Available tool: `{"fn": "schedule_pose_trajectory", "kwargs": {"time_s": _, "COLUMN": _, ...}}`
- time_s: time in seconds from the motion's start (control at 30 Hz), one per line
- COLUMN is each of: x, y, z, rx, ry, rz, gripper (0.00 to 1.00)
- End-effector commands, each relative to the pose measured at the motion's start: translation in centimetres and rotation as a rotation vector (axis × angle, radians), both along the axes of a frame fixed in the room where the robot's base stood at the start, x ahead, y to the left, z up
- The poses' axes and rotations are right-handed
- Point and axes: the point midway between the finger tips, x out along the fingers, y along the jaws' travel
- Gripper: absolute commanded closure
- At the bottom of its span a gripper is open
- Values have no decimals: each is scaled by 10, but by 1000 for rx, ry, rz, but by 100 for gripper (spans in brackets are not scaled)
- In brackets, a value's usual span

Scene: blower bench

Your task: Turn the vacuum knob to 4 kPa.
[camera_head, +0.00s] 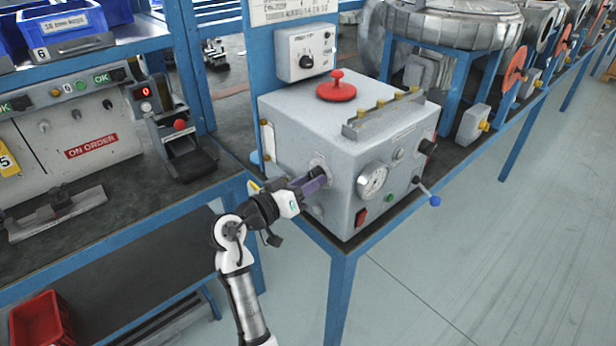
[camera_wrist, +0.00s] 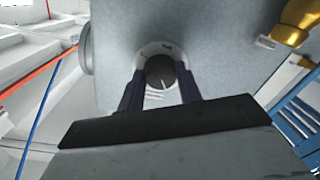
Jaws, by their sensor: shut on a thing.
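The grey box (camera_head: 285,113) on the bench has a round dial plate (camera_head: 318,163) on its front left face. My gripper (camera_head: 316,180) is at that plate and hides most of the knob in the head view. In the wrist view the dark round knob (camera_wrist: 160,71) sits between the two fingers of my gripper (camera_wrist: 161,80), which are shut on it. A short white pointer line shows on the knob. The scale marks around it are too small to read.
A red switch (camera_head: 361,217) and a blue-tipped lever (camera_head: 434,200) are right of my gripper. A red mushroom-shaped handle (camera_head: 336,86) stands on the box top. A smaller control box (camera_head: 305,50) hangs behind. A black holder (camera_head: 186,155) is to the left on the bench.

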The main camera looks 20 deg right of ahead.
Motion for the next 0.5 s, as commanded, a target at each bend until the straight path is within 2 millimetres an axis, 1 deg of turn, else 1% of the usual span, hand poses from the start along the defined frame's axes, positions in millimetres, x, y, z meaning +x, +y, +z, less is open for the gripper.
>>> {"fn": "schedule_pose_trajectory", "kwargs": {"time_s": 0.2, "x": 0, "y": 1, "z": 2, "rx": -31, "ry": 86, "rz": 2, "gripper": 88}}
{"fn": "schedule_pose_trajectory", "kwargs": {"time_s": 0.5, "x": 0, "y": 1, "z": 1, "rx": -47, "ry": 125, "rz": 3, "gripper": 88}}
